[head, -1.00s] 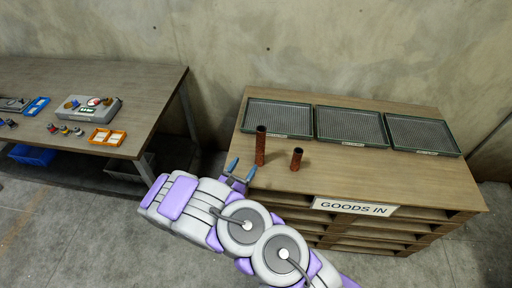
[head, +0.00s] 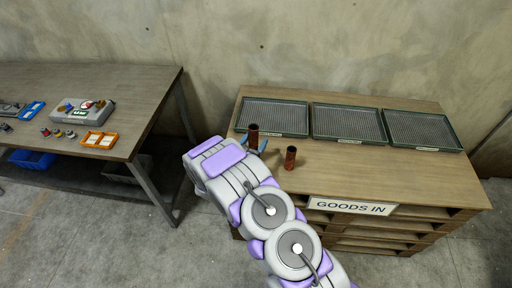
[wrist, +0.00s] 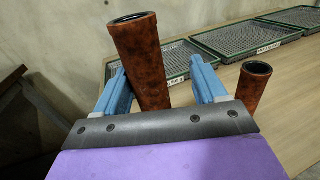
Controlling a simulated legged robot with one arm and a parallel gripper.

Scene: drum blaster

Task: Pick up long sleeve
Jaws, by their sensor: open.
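The long sleeve (head: 253,135) is a tall reddish-brown tube standing upright on the goods-in table. In the wrist view the long sleeve (wrist: 140,60) rises between the two blue fingers of my gripper (wrist: 160,88), closer to the left finger. My gripper (head: 256,147) is open around it; I cannot tell whether a finger touches it. The sleeve's lower end is hidden behind my gripper. A shorter sleeve (head: 290,157) of the same colour stands to the right, outside the fingers; it also shows in the wrist view (wrist: 250,88).
Three mesh trays with green rims, left (head: 240,124), middle (head: 350,139) and right (head: 430,147), lie along the back of the table (head: 400,181). A workbench (head: 130,85) with a grey device and small bins stands at the left. The table's right front is clear.

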